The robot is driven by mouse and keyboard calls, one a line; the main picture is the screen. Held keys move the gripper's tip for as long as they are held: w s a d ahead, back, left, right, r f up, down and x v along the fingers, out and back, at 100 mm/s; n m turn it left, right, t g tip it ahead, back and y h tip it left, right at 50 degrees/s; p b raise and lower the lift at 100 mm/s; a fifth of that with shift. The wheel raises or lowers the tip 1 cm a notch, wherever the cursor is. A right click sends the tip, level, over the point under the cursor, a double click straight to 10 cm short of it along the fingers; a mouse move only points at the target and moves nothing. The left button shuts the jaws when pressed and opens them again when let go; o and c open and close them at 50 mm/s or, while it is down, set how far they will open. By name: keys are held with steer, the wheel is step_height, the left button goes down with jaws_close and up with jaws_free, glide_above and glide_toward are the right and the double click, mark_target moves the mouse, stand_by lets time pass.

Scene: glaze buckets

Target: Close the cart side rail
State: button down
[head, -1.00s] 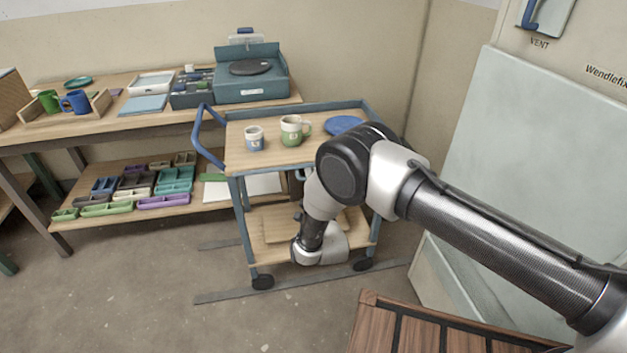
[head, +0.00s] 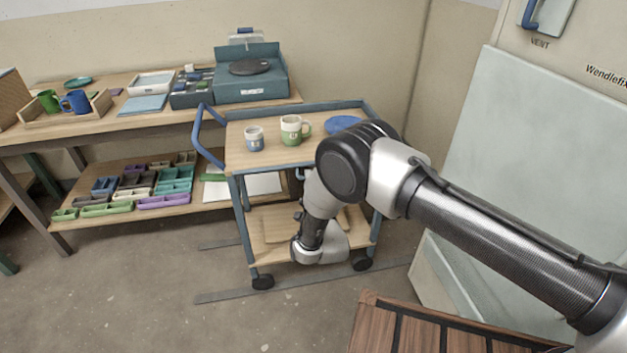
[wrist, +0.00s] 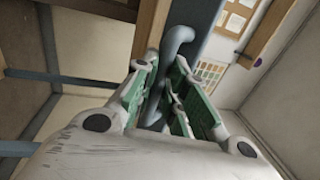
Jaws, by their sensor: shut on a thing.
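The cart (head: 238,160) has a wooden top, a lower shelf and a blue-grey frame. A low rail (head: 310,106) stands along the far edge of its top. No raised rail shows along the near edge, and my arm covers the right part of it. In the wrist view, my gripper (wrist: 166,82) points upward with its green-padded fingers around a curved blue-grey handle (wrist: 180,37). It is shut on this handle, which appears to belong to the cart's side rail. The head view mostly hides my fingers and the rail behind my wrist.
A workbench (head: 120,119) with trays stands behind to the left. A slatted wooden surface (head: 420,330) is at the front right. Floor is clear at front left.

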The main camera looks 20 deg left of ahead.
steer(key=shift+r, duration=0.2)
steer(key=r+g+h, duration=0.2)
steer(key=g, duration=0.1)
steer(key=shift+w+a+r+g, duration=0.1)
steer(key=shift+w+a+g, duration=0.1)
steer(key=shift+w+g, duration=0.1)
steer(key=g, duration=0.1)
steer(key=r+g+h, duration=0.1)
steer(key=w+g+h, duration=0.1)
steer(key=shift+a+r, duration=0.15)
steer(key=shift+a, duration=0.15)
steer(key=shift+w+a+r+g+h, duration=0.1)
steer(key=shift+g+h, duration=0.2)
steer(key=shift+g, duration=0.4)
steer(key=c, duration=1.5)
jaws_free()
steer(key=shift+o, duration=0.2)
